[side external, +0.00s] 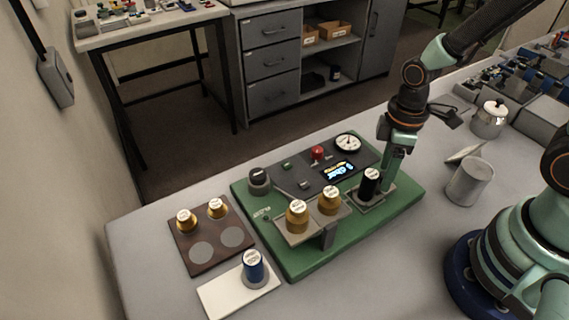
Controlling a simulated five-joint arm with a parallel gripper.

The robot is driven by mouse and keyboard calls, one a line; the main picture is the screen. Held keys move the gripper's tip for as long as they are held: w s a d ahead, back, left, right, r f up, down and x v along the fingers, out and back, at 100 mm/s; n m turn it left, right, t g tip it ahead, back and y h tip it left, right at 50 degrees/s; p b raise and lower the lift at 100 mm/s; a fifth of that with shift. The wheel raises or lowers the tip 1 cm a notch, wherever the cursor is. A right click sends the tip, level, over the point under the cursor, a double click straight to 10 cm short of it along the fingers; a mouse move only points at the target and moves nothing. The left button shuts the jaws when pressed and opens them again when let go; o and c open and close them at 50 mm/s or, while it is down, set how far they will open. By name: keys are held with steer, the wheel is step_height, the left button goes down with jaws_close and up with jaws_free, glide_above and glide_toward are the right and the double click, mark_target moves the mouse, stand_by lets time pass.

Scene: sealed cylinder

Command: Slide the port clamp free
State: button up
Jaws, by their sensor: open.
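My gripper (391,178) points down at the right part of the green board (298,262), just right of and behind a black cylinder with a white top (370,186). By the picture its jaws are open, and nothing shows held between them. The black cylinder stands upright on a grey square plate (374,205) on the board. The port clamp cannot be told apart clearly; it may be part of this grey plate, partly hidden by the cylinder and gripper. I cannot tell whether the gripper touches the plate.
Two gold-coloured cylinders stand on a raised grey bracket (328,237) left of the black cylinder. The board also carries a gauge (348,142), red button (317,153), lit display (339,172) and dark knob (259,181). A brown tray (205,262), white pad (215,299) and grey cup (470,181) flank it.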

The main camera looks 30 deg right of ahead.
jaws_close()
stand_by(1.4)
